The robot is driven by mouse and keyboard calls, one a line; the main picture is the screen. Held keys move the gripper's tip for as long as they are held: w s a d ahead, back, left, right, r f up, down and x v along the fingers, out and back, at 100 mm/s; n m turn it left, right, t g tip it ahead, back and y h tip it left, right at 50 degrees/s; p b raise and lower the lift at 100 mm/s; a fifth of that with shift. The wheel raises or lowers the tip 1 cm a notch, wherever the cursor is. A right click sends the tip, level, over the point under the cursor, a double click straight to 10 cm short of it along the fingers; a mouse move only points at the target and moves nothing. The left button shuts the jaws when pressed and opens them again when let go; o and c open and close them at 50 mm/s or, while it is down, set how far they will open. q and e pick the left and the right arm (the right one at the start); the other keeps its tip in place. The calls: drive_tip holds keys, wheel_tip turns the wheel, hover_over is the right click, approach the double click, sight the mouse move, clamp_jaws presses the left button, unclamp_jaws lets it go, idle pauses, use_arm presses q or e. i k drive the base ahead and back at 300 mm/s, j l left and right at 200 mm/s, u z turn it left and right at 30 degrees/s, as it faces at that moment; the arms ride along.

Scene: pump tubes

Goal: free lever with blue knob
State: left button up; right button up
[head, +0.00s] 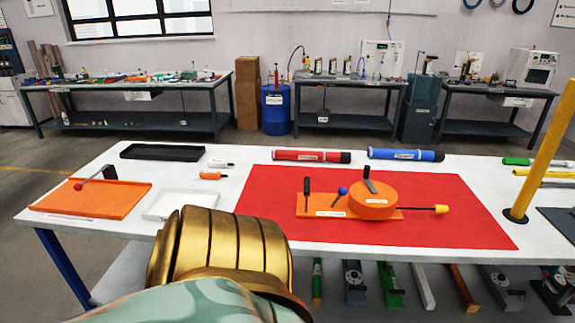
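An orange device lies on a red mat (450,230) on the white table. Its flat orange base (325,211) carries a round orange drum (372,203) with a dark lever (370,180) on top. A small lever with a blue knob (342,191) leans up to the right from the base, left of the drum. A black upright handle (307,186) stands at the base's left end. A rod with a yellow knob (441,209) sticks out to the right. Neither gripper shows; a gold and teal part of my own body fills the lower left foreground.
A red tube (310,156) and a blue tube (405,155) lie behind the mat. An orange tray (100,197), a white tray (180,204) and a black tray (163,152) are at left. A yellow post (540,150) rises at right. The mat's right front is clear.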

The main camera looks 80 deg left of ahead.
sight(343, 192)
drive_tip(key=u, duration=2.05)
drive_tip(key=i+u, duration=0.3)
drive_tip(key=k, duration=0.1)
